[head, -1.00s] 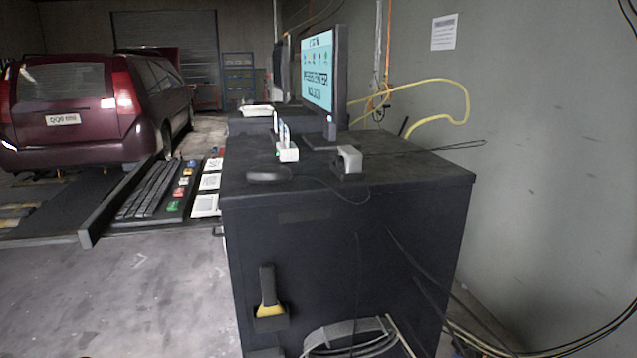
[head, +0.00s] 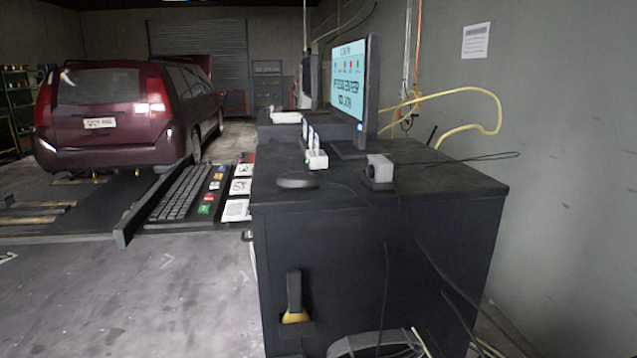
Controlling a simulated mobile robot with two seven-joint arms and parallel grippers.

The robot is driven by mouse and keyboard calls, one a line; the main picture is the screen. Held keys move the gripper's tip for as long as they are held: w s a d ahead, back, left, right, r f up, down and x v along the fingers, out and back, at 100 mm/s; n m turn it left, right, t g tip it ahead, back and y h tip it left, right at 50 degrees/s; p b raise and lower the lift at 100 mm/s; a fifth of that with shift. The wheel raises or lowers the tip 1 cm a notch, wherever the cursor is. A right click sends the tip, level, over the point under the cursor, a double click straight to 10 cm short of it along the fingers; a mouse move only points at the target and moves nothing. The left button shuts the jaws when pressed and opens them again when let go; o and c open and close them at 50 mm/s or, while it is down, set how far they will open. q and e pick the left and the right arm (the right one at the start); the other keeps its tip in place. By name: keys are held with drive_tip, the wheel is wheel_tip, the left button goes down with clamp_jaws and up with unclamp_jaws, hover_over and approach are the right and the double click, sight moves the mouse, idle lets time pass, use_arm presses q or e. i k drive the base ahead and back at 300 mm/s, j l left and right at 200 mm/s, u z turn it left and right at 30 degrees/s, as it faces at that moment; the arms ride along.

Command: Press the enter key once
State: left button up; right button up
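A dark keyboard (head: 183,194) lies on a shelf to the left of the black cabinet, in the head view. A column of coloured keys, among them a green one (head: 206,209), runs along its right side. I cannot make out which key is the enter key. A monitor (head: 348,82) with a light blue screen and large dark text stands on the cabinet. Neither of my grippers is in view.
The black cabinet (head: 330,250) fills the middle right, with a mouse (head: 297,183) and a small grey device (head: 379,170) on top. White cards (head: 239,187) lie beside the keyboard. A dark red car (head: 125,115) stands behind. The floor at front left is clear.

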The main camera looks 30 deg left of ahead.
sight(203, 209)
drive_tip(key=k+j+u, duration=0.2)
drive_tip(key=j, duration=0.4)
drive_tip(key=k+j+u, duration=0.2)
drive_tip(key=j, duration=0.45)
drive_tip(key=k+j+u, duration=0.2)
drive_tip(key=j, duration=0.4)
drive_tip(key=j+u, duration=0.25)
drive_tip(key=j, duration=0.4)
